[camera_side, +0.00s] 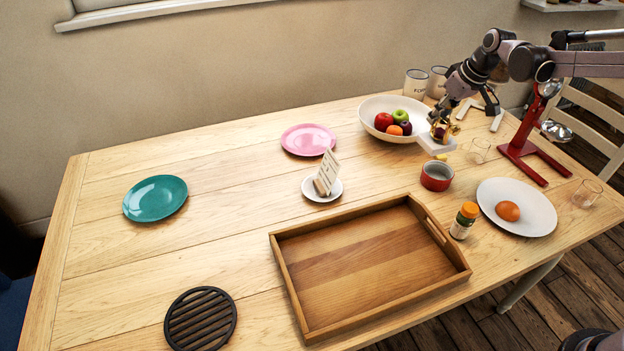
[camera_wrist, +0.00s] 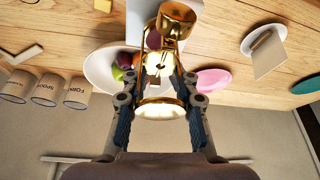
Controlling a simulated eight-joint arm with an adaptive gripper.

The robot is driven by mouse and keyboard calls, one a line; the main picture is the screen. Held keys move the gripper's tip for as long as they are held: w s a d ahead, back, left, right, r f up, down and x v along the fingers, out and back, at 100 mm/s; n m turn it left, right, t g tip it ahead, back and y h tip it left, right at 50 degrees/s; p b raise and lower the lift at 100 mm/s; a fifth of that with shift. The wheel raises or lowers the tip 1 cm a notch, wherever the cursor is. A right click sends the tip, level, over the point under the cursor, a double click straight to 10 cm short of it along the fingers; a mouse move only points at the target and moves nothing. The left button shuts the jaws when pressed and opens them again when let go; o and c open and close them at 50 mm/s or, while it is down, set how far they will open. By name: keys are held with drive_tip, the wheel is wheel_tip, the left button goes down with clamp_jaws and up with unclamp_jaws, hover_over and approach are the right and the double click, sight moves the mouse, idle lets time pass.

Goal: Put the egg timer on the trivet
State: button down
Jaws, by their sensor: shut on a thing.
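The egg timer, a brass-framed sand glass (camera_side: 441,132), is between the fingers of my gripper (camera_side: 443,118) at the back right of the table. In the wrist view the timer (camera_wrist: 174,22) shows its brass ends and posts, and my gripper (camera_wrist: 160,107) is shut on it. It is over or on a small white block (camera_side: 437,146); I cannot tell whether they touch. The trivet (camera_side: 201,318), black, round and slatted, lies bare at the front left, far from my gripper.
A white fruit bowl (camera_side: 370,112) stands just left of my gripper. Between there and the trivet are a red ramekin (camera_side: 437,177), a saucer with a card (camera_side: 321,193) and a wooden tray (camera_side: 287,269). A red stand (camera_side: 524,148) is to the right. Table around the trivet is clear.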

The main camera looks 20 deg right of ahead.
wheel_tip(320, 180, up, 5)
drive_tip(key=shift+a+r, duration=0.2)
drive_tip(key=shift+a, duration=0.1)
drive_tip(key=a+n+g+y, duration=0.15)
drive_tip(key=a+n, duration=0.55)
drive_tip(key=a, duration=2.2)
drive_tip(key=s+a+n+g+y, duration=0.1)
drive_tip(key=s+a+n, duration=0.1)
drive_tip(key=s+a, duration=0.5)
drive_tip(key=s+a+n+y, duration=0.1)
drive_tip(key=s+a+n, duration=0.15)
drive_tip(key=a, duration=0.85)
drive_tip(key=s+a+n+g, duration=0.1)
drive_tip(key=s+a+n, duration=0.1)
drive_tip(key=s+a, duration=0.55)
drive_tip(key=shift+s+a+f, duration=0.55)
drive_tip(key=shift+a+f, duration=1.45)
drive_tip(key=shift+f, duration=0.7)
drive_tip(key=shift+s+a+f, duration=0.5)
drive_tip(key=shift+a+f, duration=1.55)
drive_tip(key=shift+f, duration=0.6)
drive_tip(key=shift+s+a+f, duration=0.55)
drive_tip(key=shift+a+f, duration=1.45)
drive_tip(key=shift+f, duration=0.7)
